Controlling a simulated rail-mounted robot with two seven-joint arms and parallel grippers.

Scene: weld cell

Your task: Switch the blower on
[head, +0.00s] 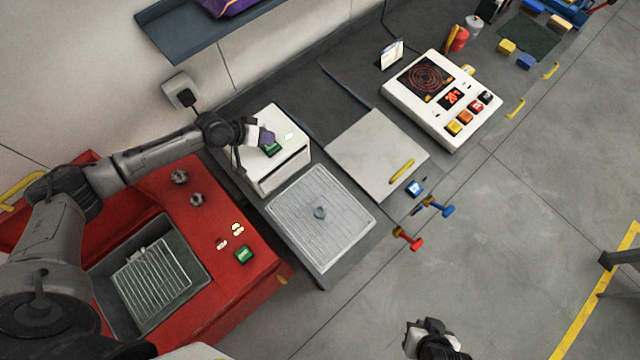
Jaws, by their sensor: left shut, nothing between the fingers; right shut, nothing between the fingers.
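A white box (285,172) stands on the dark bench against the wall, with a green switch (273,150) and a small pale green mark (289,137) on its top. No label names it as the blower. My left gripper (266,138) is shut and empty, with its tips right at the green switch. I cannot tell whether they touch it, and they hide part of the box top. My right gripper (432,336) is shut and empty, low over the floor at the bottom edge of the head view.
A red machine (262,285) with a grated basin and green button (243,254) lies left. A grey ribbed tray (335,235), beige board (370,150) and white control panel (462,125) lie to the right. A wall shelf (180,45) hangs above. Open floor is at lower right.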

